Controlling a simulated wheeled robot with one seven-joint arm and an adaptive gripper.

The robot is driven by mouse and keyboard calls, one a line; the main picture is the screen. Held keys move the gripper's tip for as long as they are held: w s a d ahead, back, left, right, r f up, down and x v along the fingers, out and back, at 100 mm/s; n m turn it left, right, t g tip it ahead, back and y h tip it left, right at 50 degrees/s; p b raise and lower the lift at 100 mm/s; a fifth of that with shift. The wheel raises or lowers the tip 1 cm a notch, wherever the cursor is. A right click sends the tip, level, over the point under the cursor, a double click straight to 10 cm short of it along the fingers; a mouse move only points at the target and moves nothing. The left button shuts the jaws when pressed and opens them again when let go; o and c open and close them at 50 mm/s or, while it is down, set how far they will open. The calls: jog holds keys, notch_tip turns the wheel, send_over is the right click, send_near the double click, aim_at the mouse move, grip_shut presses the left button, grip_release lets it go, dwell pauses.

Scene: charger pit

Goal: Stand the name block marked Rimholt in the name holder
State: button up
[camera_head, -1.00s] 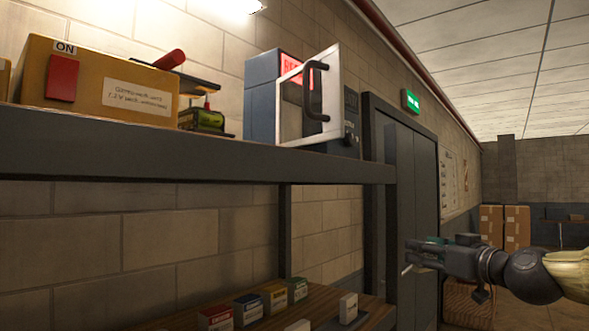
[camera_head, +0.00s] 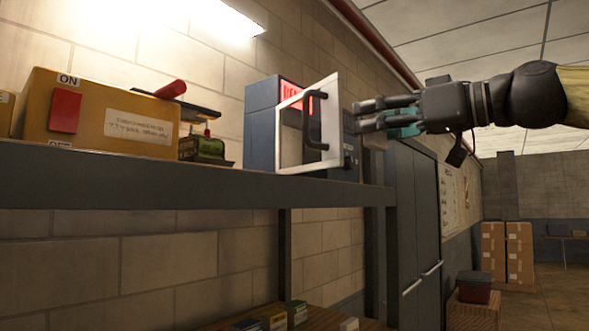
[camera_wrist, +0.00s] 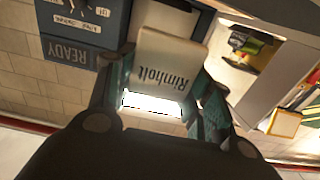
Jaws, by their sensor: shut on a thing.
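My gripper (camera_head: 366,113) is raised above the upper shelf, just right of the blue-grey box (camera_head: 262,125) and its open, framed clear door (camera_head: 291,134). In the wrist view the name block marked Rimholt (camera_wrist: 166,64) is pale with dark letters, and my gripper (camera_wrist: 163,92) is shut on it between its two fingers. I cannot pick out the name holder for certain.
A yellow box with a red switch (camera_head: 65,107) and a green device (camera_head: 203,147) stand on the upper shelf (camera_head: 180,190). Several blocks, one of them green-sided (camera_head: 296,312), show on the lower wooden shelf. A dark cabinet (camera_head: 415,230) stands beyond the shelf.

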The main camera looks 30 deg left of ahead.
jog(key=a+p, duration=0.2)
jog(key=a, duration=0.4)
jog(key=w+a+p, duration=0.1)
jog(key=a+p, duration=0.1)
jog(key=a, duration=0.3)
jog(key=a+p, duration=0.2)
jog(key=a, duration=0.4)
jog(key=shift+w+a, duration=0.2)
jog(key=shift+a, duration=0.15)
jog(key=shift+d+f+p, duration=0.1)
jog(key=shift+f+p, duration=1)
jog(key=shift+f, duration=0.7)
jog(key=o, duration=1)
jog(key=d+b, duration=0.1)
jog(key=d, duration=0.3)
jog(key=d+b, duration=0.2)
jog(key=d, duration=0.2)
jog(key=s+d+b, duration=0.1)
jog(key=d+b, duration=0.1)
jog(key=d, duration=0.2)
